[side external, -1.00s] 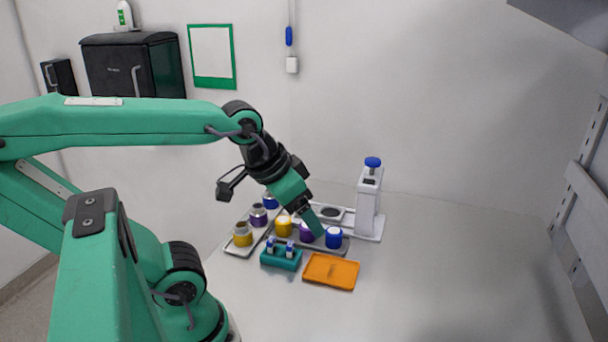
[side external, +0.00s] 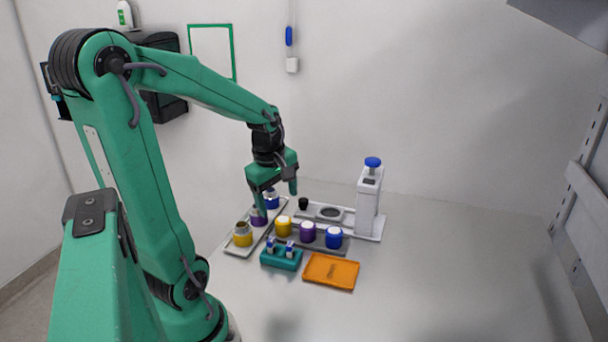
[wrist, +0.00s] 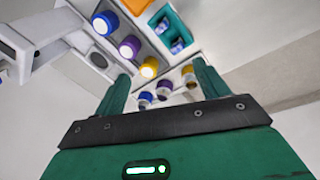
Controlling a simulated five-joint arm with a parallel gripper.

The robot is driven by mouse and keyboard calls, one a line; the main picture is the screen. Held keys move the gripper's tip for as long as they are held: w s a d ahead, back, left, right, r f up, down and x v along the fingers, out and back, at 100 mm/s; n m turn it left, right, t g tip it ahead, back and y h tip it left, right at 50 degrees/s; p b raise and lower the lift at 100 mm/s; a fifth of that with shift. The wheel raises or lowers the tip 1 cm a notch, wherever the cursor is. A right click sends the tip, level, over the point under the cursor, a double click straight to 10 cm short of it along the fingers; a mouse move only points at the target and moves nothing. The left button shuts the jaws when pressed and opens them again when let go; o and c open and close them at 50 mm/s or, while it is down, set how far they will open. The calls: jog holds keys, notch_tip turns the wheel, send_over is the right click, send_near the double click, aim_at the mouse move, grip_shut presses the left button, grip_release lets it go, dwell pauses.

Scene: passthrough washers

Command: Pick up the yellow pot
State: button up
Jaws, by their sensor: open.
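A yellow pot with a white top (side external: 283,227) stands at the left end of a dark grey tray (side external: 327,247); it also shows in the wrist view (wrist: 149,67). Another yellow container with a grey, narrower top (side external: 243,236) stands at the near end of a white tray (side external: 232,250) and appears in the wrist view (wrist: 188,76). My gripper (side external: 275,198) is open and empty, pointing down above the far part of the trays. In the wrist view the yellow white-topped pot lies between the two fingers (wrist: 160,72). I see no contact with either yellow container.
Purple (side external: 308,232) and blue (side external: 333,237) pots share the grey tray. Purple (side external: 259,218) and blue (side external: 272,201) containers share the white tray. A teal rack (side external: 281,261), orange tray (side external: 331,271) and tall white device (side external: 369,205) stand nearby. The right of the table is clear.

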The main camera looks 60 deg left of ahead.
jog(key=s+a+f+n+g, duration=0.1)
jog(key=s+a+f+n, duration=0.2)
jog(key=a+f+n, duration=0.35)
jog(key=n+h, duration=0.1)
jog(key=n, duration=0.7)
send_over(242, 230)
jog(key=a, duration=0.2)
jog(key=shift+s+d+f+g, duration=0.1)
jog(key=shift+f+g, duration=0.3)
jog(key=shift+f, duration=1.75)
jog(key=shift+w+f, duration=0.2)
jog(key=shift+f, duration=1.1)
jog(key=shift+w+f, duration=0.15)
jog(key=shift+f, duration=1.15)
jog(key=c, duration=1.2)
jog(key=shift+r, duration=0.15)
